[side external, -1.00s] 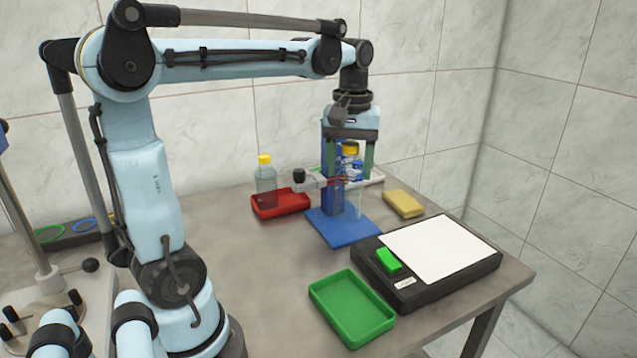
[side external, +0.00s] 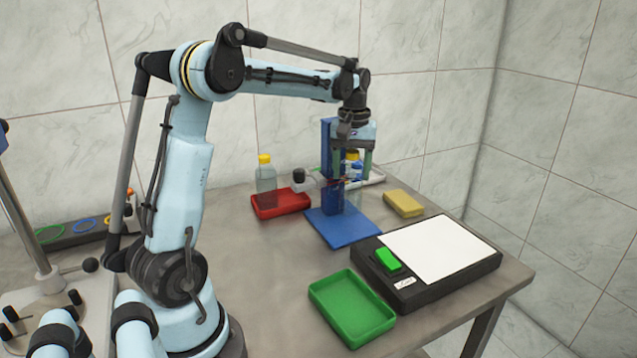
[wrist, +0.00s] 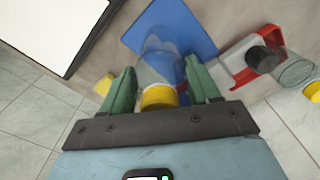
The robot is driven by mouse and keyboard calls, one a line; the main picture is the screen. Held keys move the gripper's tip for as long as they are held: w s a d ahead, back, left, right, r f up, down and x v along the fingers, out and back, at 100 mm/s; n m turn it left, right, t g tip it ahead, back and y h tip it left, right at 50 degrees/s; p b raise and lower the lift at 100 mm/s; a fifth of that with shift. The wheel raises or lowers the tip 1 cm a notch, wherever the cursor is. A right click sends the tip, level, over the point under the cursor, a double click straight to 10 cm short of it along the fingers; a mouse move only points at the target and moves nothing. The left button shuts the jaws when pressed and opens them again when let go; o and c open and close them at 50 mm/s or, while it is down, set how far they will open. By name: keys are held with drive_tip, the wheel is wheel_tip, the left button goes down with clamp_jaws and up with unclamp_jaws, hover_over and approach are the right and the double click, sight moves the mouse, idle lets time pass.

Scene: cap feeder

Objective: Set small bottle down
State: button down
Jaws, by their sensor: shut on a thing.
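My gripper (side external: 356,170) is shut on a small clear bottle with a yellow cap (wrist: 158,97). In the wrist view the bottle's clear body (wrist: 160,62) lies between the two green fingers, over the blue base plate. In the side view the bottle is partly hidden by a finger, next to the blue upright stand (side external: 332,150). I cannot tell whether its bottom touches the blue base plate (side external: 343,232).
A second yellow-capped bottle (side external: 265,180) stands at the red tray (side external: 281,205). A black scale (side external: 445,268) with a white top, a green tray (side external: 352,310) and a yellow sponge-like block (side external: 403,203) are nearby. The table's front middle is clear.

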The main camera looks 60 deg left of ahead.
sight(349, 184)
drive_tip(key=shift+a+f, duration=0.35)
drive_tip(key=shift+a, duration=0.1)
drive_tip(key=shift+f, duration=2.05)
drive_tip(key=shift+c, duration=1.3)
unclamp_jaws()
